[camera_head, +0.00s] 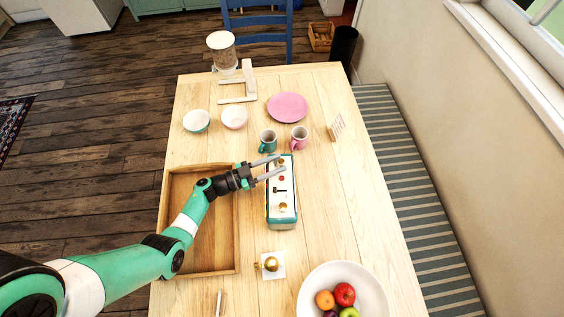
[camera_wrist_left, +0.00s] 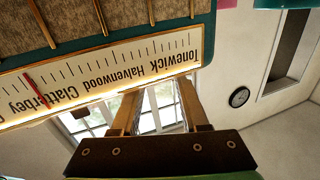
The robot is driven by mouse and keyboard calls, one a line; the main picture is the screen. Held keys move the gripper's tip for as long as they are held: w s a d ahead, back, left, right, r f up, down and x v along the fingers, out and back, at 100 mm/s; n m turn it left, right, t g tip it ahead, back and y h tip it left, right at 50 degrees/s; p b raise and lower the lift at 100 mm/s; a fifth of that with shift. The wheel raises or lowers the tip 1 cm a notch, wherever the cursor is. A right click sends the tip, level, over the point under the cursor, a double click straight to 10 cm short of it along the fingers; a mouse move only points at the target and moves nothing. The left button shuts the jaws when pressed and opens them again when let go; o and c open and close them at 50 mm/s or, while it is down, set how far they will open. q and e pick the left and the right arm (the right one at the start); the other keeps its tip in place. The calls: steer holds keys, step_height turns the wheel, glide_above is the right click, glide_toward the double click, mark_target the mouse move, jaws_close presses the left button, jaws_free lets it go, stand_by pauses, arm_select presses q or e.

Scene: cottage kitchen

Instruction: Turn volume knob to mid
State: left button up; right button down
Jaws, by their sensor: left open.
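A teal radio (camera_head: 271,215) with a white top panel stands on the table. The panel carries a brass knob (camera_head: 283,207) at the near end, a black switch, a small red part and another knob partly hidden by my gripper at the far end. My left gripper (camera_head: 281,166) comes in from the left over that far end; its two fingers are apart and empty. I cannot tell whether they touch the far knob. In the left wrist view the radio's lit dial (camera_wrist_left: 100,75), with station names and a red needle, shows upside down beyond the open fingers (camera_wrist_left: 160,100). My right gripper is out of view.
A shallow wooden tray (camera_head: 238,262) lies left of the radio, under my left arm. Teal (camera_head: 268,141) and pink (camera_head: 299,138) mugs stand beyond the radio. A brass object (camera_head: 271,264) on a white square and a fruit bowl (camera_head: 372,299) are nearer. Table right of the radio is clear.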

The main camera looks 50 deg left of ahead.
arm_select(q)
steer(key=shift+x, duration=1.3)
jaws_close()
steer(key=shift+h+b, duration=0.3)
steer(key=shift+b, duration=0.1)
steer(key=shift+a+f+m+g+h+b, duration=0.15)
steer(key=shift+m+g+h+b, duration=0.55)
steer(key=shift+m+h, duration=0.3)
steer(key=m+g+h+b, duration=0.2)
steer(key=b, duration=0.3)
steer(key=m+g+h+b, duration=0.3)
steer(key=b, duration=0.2)
steer(key=m+g+h+b, duration=0.2)
steer(key=g+h+b, duration=0.1)
steer(key=b, duration=0.2)
steer(key=shift+s+f, duration=0.1)
steer(key=shift+f, duration=0.15)
steer(key=shift+r+m+g+h+b, duration=0.3)
steer(key=shift+m+g+b, duration=0.35)
steer(key=shift+b, duration=0.35)
